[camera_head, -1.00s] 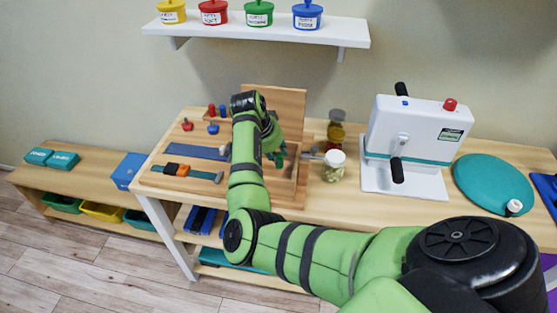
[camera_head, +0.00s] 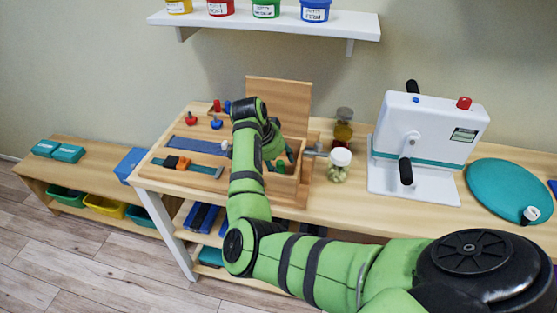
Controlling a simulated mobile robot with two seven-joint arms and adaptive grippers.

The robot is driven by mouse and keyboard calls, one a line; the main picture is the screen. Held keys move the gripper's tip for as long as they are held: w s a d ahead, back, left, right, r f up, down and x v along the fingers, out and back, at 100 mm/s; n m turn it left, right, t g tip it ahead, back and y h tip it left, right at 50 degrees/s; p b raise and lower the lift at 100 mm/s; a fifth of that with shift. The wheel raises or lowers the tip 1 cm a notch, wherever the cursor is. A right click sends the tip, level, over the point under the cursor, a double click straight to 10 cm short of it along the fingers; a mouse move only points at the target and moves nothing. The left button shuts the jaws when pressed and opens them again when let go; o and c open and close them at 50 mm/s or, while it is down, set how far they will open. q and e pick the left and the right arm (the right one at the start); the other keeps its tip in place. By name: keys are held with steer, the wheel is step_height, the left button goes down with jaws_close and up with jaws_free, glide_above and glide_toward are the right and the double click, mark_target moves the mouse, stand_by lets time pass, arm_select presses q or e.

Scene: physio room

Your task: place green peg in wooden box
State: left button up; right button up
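The wooden box (camera_head: 299,180) stands on the table with its lid (camera_head: 281,95) raised at the back. My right gripper (camera_head: 278,160) is over the box opening, pointing down into it; my own green forearm and wrist cover its left side. Small dark green shapes (camera_head: 281,167) show low inside the box, below the gripper. One may be the green peg, but I cannot tell it from the gripper's fingertips, nor whether the fingers hold it. My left gripper is out of view.
Red and blue pegs (camera_head: 216,123) stand on the board left of the box. A jar (camera_head: 339,166) with a white lid stands close to the box's right. A white machine (camera_head: 425,140) and teal disc (camera_head: 508,190) are further right. A shelf (camera_head: 345,28) hangs above.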

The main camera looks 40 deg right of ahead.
steer(key=shift+a+r, duration=0.2)
steer(key=shift+r, duration=0.35)
steer(key=b+v, duration=0.1)
steer(key=v, duration=1)
steer(key=shift+r, duration=0.1)
stand_by(0.4)
